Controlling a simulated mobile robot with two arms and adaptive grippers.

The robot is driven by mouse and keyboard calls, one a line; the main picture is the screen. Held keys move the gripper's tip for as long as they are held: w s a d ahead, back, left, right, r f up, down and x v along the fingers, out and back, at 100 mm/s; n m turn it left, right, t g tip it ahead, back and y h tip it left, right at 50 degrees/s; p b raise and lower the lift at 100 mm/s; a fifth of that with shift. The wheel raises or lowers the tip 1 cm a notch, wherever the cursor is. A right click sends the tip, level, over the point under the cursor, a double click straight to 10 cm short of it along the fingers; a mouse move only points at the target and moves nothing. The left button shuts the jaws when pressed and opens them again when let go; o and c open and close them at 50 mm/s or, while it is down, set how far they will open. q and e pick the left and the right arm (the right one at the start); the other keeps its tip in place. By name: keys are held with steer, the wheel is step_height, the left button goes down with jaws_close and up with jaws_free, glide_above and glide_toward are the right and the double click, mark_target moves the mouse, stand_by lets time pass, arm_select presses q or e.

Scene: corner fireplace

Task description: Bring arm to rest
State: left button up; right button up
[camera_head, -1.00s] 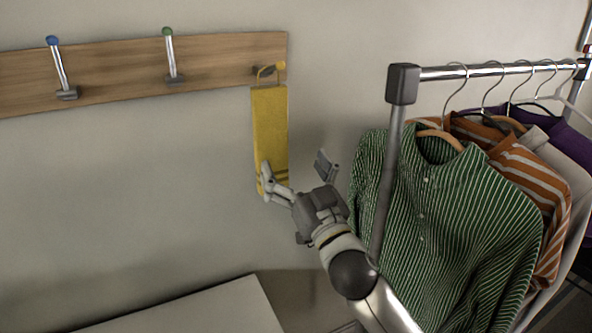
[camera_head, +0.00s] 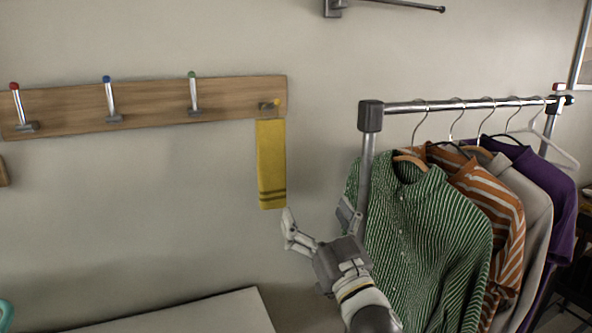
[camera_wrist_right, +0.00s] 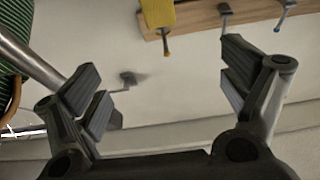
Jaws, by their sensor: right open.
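My right gripper (camera_head: 318,222) is open and empty, below and to the right of a yellow towel in the head view. The yellow towel (camera_head: 270,165) hangs from the rightmost hook of the wooden hook rail (camera_head: 150,103). In the right wrist view the gripper's two fingers (camera_wrist_right: 160,90) stand wide apart with only wall between them. The yellow towel also shows at the top of that view (camera_wrist_right: 157,12), apart from the fingers. My left gripper is not in view.
A clothes rack (camera_head: 370,118) with a green striped shirt (camera_head: 425,225) and other garments stands close on the right of my right gripper. A pale flat surface (camera_head: 200,315) lies at the bottom left. A metal wall bracket (camera_head: 385,4) is at the top.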

steer(key=w+d+f+m+g+h, duration=0.1)
steer(key=w+d+f+g+h, duration=0.15)
steer(key=f, duration=1.15)
steer(key=w+d+f+g+h, duration=0.1)
steer(key=d+f+g+h, duration=0.15)
steer(key=f, duration=1.15)
steer(key=s+d+f+g+h, duration=0.1)
steer(key=s+d+f+g, duration=0.2)
steer(key=f, duration=0.9)
steer(key=s+d+f+g, duration=0.1)
steer(key=s+d+f, duration=0.3)
steer(key=f, duration=0.7)
steer(key=s+d+f+m+g+h, duration=0.1)
steer(key=s+d+f+g, duration=0.15)
steer(key=s+f, duration=1.15)
steer(key=s+d+f+g, duration=0.1)
steer(key=s+f, duration=0.4)
steer(key=s, duration=0.7)
steer(key=s+d+f+g+h, duration=0.1)
steer(key=s+f+g, duration=0.3)
steer(key=s, duration=0.8)
steer(key=s+d+f+g, duration=0.3)
steer(key=s+f, duration=0.5)
steer(key=s, duration=0.5)
steer(key=shift+d, duration=0.2)
